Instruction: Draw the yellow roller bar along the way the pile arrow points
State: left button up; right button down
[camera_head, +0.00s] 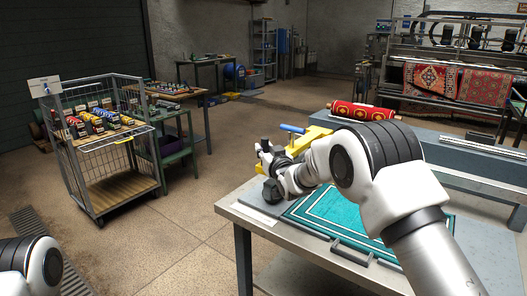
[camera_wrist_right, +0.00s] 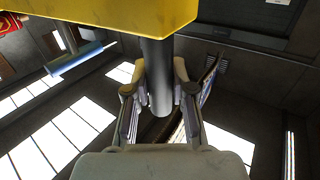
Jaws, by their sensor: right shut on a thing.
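The yellow roller bar (camera_head: 305,141) shows behind my right gripper (camera_head: 268,166), at the far left side of the table; my arm hides part of it. In the right wrist view its yellow body (camera_wrist_right: 110,28) spans the top, with a dark grey post (camera_wrist_right: 157,75) below it. The two fingers of my right gripper (camera_wrist_right: 158,100) are closed around this post. A teal rug (camera_head: 345,212) with white border lines lies on the table, partly hidden by my right arm. I cannot tell whether the bar touches the rug. No pile arrow can be made out. My left gripper is out of view.
The grey table (camera_head: 233,208) has a white strip (camera_head: 258,215) near its left corner. A blue cylinder (camera_head: 292,128) and a red rolled rug (camera_head: 362,111) are behind the gripper. A wire cart (camera_head: 100,160) stands left. Floor between cart and table is clear.

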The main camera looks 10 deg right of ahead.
jog(key=shift+r, duration=0.2)
jog(key=c, duration=1)
grip_release()
jog(key=shift+w+a, duration=0.1)
jog(key=shift+a, duration=0.05)
jog(key=shift+o, duration=0.2)
jog(key=shift+w+a+f, duration=0.1)
jog(key=shift+w+f, duration=0.05)
jog(key=shift+f, duration=0.05)
jog(key=shift+s, duration=0.55)
jog(key=s+d, duration=0.1)
jog(key=s, duration=1)
jog(key=shift+d, duration=0.2)
